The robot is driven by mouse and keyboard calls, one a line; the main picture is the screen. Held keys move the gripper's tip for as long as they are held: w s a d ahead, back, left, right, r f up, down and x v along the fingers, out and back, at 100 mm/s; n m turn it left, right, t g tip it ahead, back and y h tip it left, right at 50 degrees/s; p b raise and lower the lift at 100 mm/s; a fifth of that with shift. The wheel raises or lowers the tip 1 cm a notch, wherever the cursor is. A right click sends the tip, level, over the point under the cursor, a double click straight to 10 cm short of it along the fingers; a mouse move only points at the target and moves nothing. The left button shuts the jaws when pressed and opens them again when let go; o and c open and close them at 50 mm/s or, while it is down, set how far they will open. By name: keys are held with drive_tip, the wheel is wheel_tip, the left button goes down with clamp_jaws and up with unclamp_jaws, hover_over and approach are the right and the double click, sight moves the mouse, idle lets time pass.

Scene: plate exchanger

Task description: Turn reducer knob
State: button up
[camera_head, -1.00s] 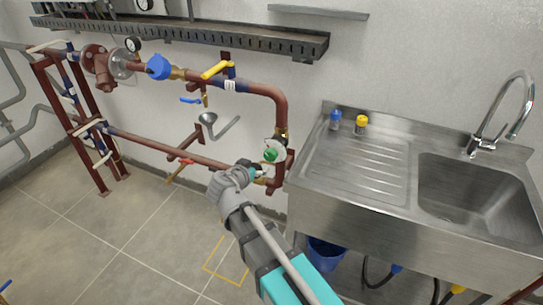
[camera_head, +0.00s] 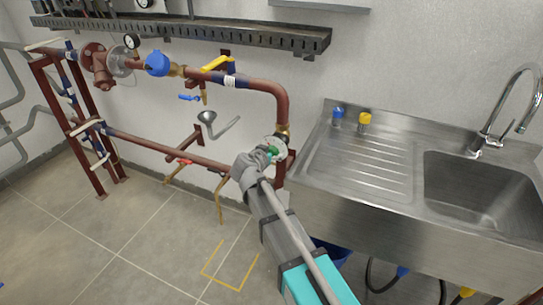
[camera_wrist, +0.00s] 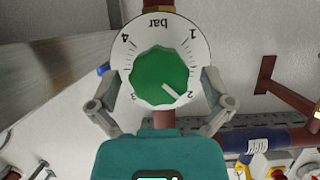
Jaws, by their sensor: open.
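The green reducer knob (camera_wrist: 160,77) sits in front of a round white dial (camera_wrist: 186,34) marked "bar" and 1 to 4, upside down in the wrist view. The knob's white mark points to the lower right, near the 2. My gripper (camera_wrist: 162,84) is open, one finger on each side of the dial. No clear contact with the knob shows. In the head view, the knob (camera_head: 272,150) is partly hidden behind my gripper (camera_head: 264,155), at the lower end of the red-brown pipe (camera_head: 284,108).
The steel sink (camera_head: 470,195) stands close to the right of the knob. A cable tray (camera_head: 190,31) runs above. The tiled floor on the left is mostly clear.

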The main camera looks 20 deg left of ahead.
drive_tip(key=shift+w, duration=0.2)
drive_tip(key=c, duration=1.1)
